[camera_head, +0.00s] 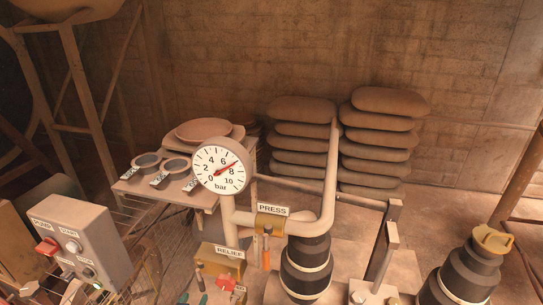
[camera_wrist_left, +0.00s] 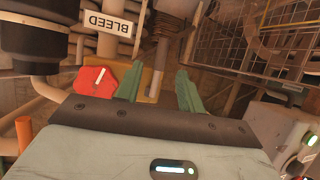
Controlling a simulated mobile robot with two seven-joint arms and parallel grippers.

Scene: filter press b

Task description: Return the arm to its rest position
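My left gripper (camera_head: 193,299) shows only as two green fingertips at the bottom edge of the head view. In the left wrist view the gripper (camera_wrist_left: 158,88) has its two green fingers apart, with no object clearly held between them. A red valve handle (camera_wrist_left: 95,79) with a white stripe is just left of the fingers, below the BLEED label (camera_wrist_left: 108,22); I cannot tell whether a finger touches it. The red handle also shows in the head view (camera_head: 226,284), right of the fingertips. Most of the left arm is hidden. My right gripper is in neither view.
A pressure gauge (camera_head: 221,170) reads about 7 bar. A grey control box (camera_head: 85,240) stands at left. A side table (camera_head: 170,190) holds several pans. Stacked sacks (camera_head: 380,135) stand behind.

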